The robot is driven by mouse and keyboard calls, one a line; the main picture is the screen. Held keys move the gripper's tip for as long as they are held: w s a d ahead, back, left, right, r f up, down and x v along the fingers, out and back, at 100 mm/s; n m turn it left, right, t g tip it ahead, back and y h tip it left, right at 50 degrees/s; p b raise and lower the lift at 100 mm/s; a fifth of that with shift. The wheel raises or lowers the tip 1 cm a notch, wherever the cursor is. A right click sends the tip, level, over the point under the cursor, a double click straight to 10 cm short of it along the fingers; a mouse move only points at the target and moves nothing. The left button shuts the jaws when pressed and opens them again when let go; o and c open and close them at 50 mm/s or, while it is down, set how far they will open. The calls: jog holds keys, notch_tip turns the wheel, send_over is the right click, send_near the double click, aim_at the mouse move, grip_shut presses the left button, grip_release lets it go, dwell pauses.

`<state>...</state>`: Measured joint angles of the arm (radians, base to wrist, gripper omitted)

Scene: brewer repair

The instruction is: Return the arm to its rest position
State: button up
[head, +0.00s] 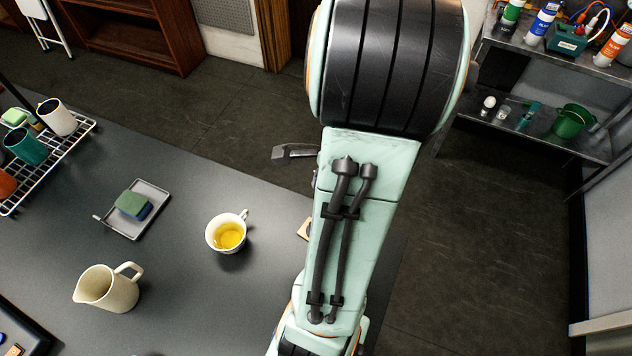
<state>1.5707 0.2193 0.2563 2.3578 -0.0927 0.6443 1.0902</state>
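My arm fills the middle of the head view, from the top edge down to the bottom. A grey metal piece (293,152) sticks out to the left behind the arm, above the table's far edge, and looks like part of my gripper (284,153). The rest of the gripper is hidden behind the arm, so I cannot see whether it is open or holds anything.
On the dark table (185,270) are a white cup (214,237) of yellow liquid, a cream pitcher (122,293) and a tray (150,190) with a sponge (131,205). A rack (50,172) holds cups at left. A metal shelf (540,140) with bottles stands at right.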

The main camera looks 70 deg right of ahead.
jog(key=w+a+r+n+t+h, duration=0.1)
jog(key=w+a+r+n, duration=0.35)
jog(key=w+a, duration=0.25)
jog(key=w+a+r+n+h, duration=0.1)
jog(key=w+a+r+n, duration=0.2)
jog(key=w+a+n, duration=0.35)
jog(key=s+a+r+n+g+y, duration=0.1)
jog(key=s+a+r+n+g, duration=0.1)
jog(key=s+a+n, duration=0.7)
jog(key=a+r+n, duration=0.1)
jog(key=a+n, duration=0.1)
jog(key=n, duration=0.6)
jog(key=shift+s+a+r+y, duration=0.15)
jog(key=shift+s+a+y, duration=0.05)
jog(key=shift+s+y, duration=0.1)
